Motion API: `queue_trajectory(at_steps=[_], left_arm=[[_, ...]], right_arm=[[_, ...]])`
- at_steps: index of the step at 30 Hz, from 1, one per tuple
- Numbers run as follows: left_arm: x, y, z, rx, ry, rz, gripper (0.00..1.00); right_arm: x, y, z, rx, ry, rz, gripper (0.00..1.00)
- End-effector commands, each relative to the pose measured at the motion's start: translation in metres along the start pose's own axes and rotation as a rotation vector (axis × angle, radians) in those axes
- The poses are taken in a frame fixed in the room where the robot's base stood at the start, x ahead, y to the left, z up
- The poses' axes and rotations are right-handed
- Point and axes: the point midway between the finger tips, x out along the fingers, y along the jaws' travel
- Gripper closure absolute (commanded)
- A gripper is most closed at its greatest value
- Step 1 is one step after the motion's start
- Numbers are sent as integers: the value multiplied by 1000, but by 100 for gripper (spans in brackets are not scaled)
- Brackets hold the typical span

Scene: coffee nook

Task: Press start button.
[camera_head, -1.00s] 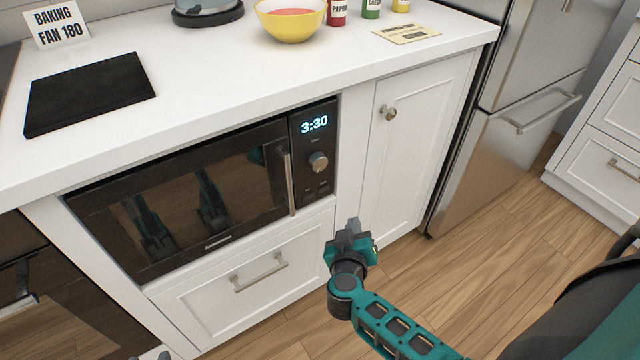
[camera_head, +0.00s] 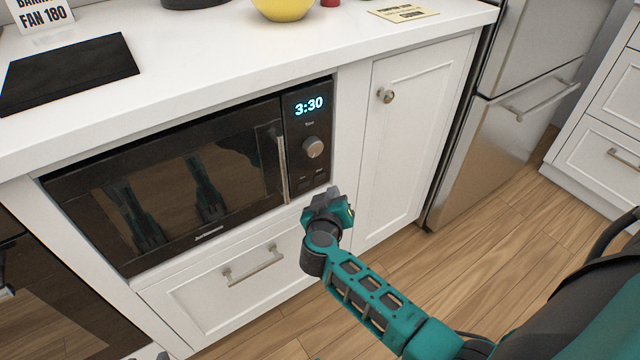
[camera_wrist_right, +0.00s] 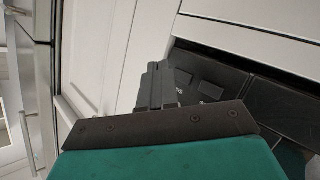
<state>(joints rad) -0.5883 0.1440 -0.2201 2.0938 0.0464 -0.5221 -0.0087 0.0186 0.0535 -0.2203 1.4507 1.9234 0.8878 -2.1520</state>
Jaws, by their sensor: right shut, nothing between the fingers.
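The built-in black microwave (camera_head: 190,185) has its door shut, and its display (camera_head: 309,105) reads 3:30. Below the display is a round silver knob (camera_head: 313,147), and two small dark buttons sit low on the control panel, a left one (camera_head: 303,179) and a right one (camera_head: 321,173). Their labels are too small to read. In the right wrist view two buttons show beside my fingers, one (camera_wrist_right: 210,90) clear and one (camera_wrist_right: 183,77) partly behind them. My right gripper (camera_head: 331,194) is shut and empty, just in front of and below the panel's lower right corner. Contact cannot be told.
A vertical door handle (camera_head: 283,168) stands out left of the panel. A drawer handle (camera_head: 254,265) juts out below. A white cabinet door (camera_head: 415,130) is to the right. The counter (camera_head: 210,60) overhangs above. Open floor (camera_head: 470,280) lies at the lower right.

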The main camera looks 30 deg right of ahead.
Motion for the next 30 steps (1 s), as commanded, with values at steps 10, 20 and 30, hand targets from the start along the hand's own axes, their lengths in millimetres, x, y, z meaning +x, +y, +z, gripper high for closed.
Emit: queue_trajectory(at_steps=[10,20,30], left_arm=[[-2,1,-13,-2,25,-1,57],[-2,0,-9,4,17,-1,57],[-2,0,-7,5,14,0,57]], right_arm=[[12,-9,-12,1,1,-1,100],[12,-9,-12,1,1,-1,100],[12,-9,-12,1,1,-1,100]])
